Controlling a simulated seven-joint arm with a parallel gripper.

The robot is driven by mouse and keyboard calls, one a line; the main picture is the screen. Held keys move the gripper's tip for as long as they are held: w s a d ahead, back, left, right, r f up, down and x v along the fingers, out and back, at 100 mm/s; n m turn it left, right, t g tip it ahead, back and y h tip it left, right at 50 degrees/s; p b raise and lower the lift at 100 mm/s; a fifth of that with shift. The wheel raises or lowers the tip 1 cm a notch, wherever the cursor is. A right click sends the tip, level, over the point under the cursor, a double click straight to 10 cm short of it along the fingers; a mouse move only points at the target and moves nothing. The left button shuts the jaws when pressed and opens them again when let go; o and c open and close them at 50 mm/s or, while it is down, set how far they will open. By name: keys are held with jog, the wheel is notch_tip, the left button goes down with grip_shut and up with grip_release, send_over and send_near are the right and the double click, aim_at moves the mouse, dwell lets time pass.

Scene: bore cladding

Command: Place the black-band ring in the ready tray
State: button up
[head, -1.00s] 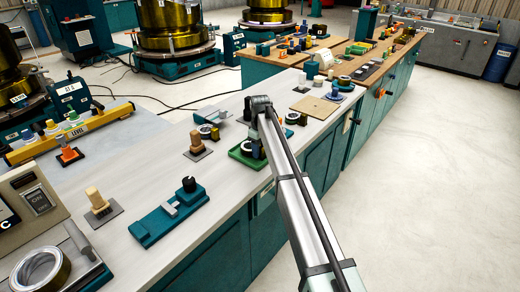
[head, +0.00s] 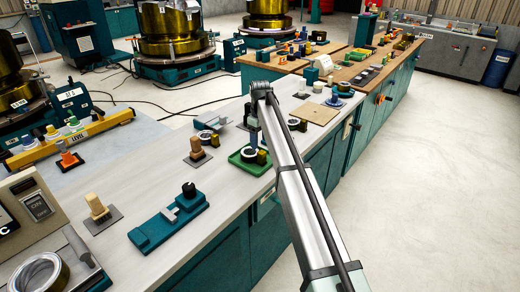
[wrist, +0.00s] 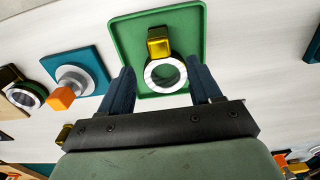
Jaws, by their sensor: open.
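A green tray (head: 235,158) stands on the grey bench and also shows in the wrist view (wrist: 128,30). A ring with a pale face and dark marks on its rim (wrist: 151,84) lies in it; it shows in the head view (head: 248,155) too. I cannot clearly make out a black band on it. A small brass block (wrist: 159,42) adjoins the ring. My gripper (wrist: 164,82) is open above the tray, one finger on each side of the ring in the picture. In the head view my gripper (head: 253,136) hangs over the tray, apart from the ring.
Another ring (head: 205,137) with a brass piece lies farther left. A tan board (head: 314,113) lies beyond my arm. Bare bench surrounds the tray's near side.

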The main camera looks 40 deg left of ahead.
jog(key=shift+r, duration=2.15)
